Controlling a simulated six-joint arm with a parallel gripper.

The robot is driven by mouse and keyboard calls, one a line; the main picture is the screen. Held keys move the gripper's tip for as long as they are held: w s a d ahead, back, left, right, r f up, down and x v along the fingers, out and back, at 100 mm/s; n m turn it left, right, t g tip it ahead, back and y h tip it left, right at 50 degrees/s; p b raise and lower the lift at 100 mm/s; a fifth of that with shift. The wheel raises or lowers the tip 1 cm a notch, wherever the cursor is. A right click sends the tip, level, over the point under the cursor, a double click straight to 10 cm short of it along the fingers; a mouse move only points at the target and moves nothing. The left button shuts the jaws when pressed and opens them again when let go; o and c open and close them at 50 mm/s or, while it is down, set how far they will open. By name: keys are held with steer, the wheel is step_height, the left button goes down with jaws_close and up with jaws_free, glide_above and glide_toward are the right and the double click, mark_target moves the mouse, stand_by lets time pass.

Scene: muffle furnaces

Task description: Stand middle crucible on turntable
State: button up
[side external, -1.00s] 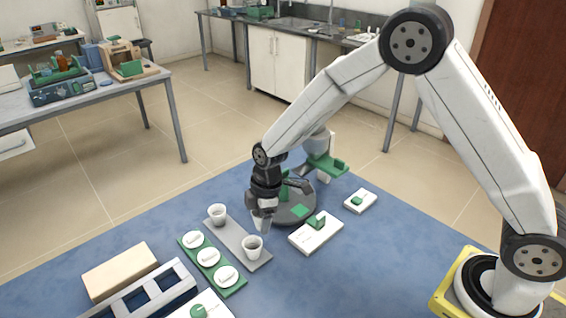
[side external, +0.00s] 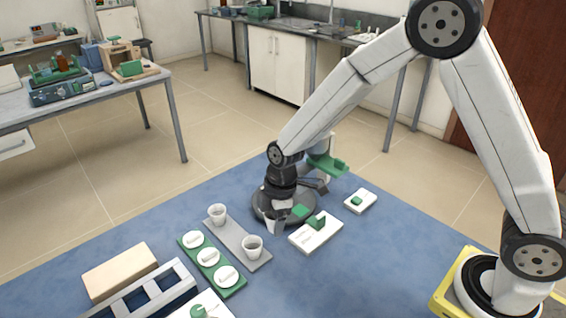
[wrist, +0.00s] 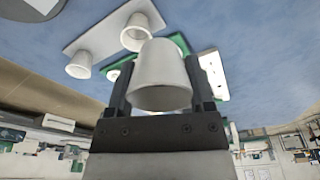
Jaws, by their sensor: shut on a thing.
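My gripper (side external: 277,205) is shut on a white crucible (side external: 273,222), which also shows between the fingers in the wrist view (wrist: 160,78). In the side view the crucible overlaps the near left edge of the dark grey round turntable (side external: 261,205). Its height above the turntable cannot be told. The turntable has a green patch on top and is partly hidden by my gripper. Two other white crucibles stand apart on the grey plate (side external: 235,232): one at the far end (side external: 217,214), one at the near end (side external: 252,247). The space between them is empty.
A green holder (side external: 188,242) with white lids lies left of the plate. A white block (side external: 304,239) with a green knob is close by the turntable, and a smaller one (side external: 361,206) lies to the right. A green arm-like part (side external: 327,163) stands behind the turntable.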

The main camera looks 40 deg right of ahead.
mark_target(297, 210)
steer(key=w+d+f+m, duration=0.1)
steer(key=w+d+m, duration=0.1)
steer(key=d, duration=0.3)
steer(key=w+d+f+m, duration=0.1)
steer(key=w+d+m, duration=0.1)
steer(key=d, duration=0.3)
steer(key=w+d+f+m, duration=0.1)
steer(key=w+d+m, duration=0.1)
steer(key=d, duration=0.4)
steer(key=shift+w+d+f+t+h, duration=0.1)
steer(key=shift+w+f+t+h, duration=0.25)
steer(key=shift+w, duration=0.4)
steer(key=shift+f, duration=0.15)
steer(key=shift+f, duration=2.65)
steer(key=shift+f, duration=0.6)
steer(key=o, duration=1.2)
steer(key=shift+r, duration=0.1)
